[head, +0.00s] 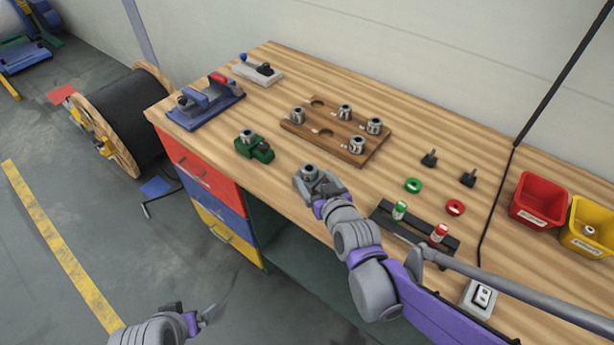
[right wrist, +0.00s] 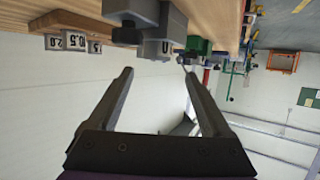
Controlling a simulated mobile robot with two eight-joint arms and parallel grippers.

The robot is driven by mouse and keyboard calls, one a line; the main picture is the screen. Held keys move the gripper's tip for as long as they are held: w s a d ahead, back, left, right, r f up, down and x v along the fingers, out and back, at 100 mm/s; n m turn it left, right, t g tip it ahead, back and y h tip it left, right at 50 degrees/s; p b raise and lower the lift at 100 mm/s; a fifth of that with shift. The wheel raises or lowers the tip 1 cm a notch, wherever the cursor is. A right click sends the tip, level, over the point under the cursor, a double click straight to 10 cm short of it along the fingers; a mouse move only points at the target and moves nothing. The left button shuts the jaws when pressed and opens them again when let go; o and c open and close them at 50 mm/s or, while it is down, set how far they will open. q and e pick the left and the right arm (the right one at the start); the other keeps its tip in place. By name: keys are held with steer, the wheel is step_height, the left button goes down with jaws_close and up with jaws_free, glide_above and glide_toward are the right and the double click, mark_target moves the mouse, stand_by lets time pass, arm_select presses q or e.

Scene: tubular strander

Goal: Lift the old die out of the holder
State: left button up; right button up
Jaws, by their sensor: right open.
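A grey holder (head: 306,187) stands near the front edge of the workbench with a short metal die (head: 310,172) on it. In the right wrist view, which is upside down, the grey die (right wrist: 153,50) with a partly visible label lies ahead of the fingers, against the holder (right wrist: 174,22). My right gripper (right wrist: 159,74) is open and empty, its two fingers spread to either side of the die's line. In the head view my right gripper (head: 321,203) is right beside the holder, fingers mostly hidden. My left gripper (head: 203,316) is low over the floor, its opening unclear.
A green holder (head: 255,148) stands to the left. A wooden rack (head: 325,133) with several dies lies behind. A black stand (head: 413,228) with green and red capped pieces is to the right, beyond it red (head: 538,201) and yellow (head: 590,228) bins.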

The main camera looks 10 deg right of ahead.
mark_target(309, 168)
steer(key=x, duration=0.5)
steer(key=shift+d+f+x, duration=0.1)
steer(key=shift+d+x, duration=0.05)
steer(key=shift+x, duration=1.2)
steer(key=shift+d+f+x, duration=0.15)
steer(key=shift+x, duration=1.25)
steer(key=shift+s, duration=0.15)
jaws_close()
steer(key=shift+r, duration=0.1)
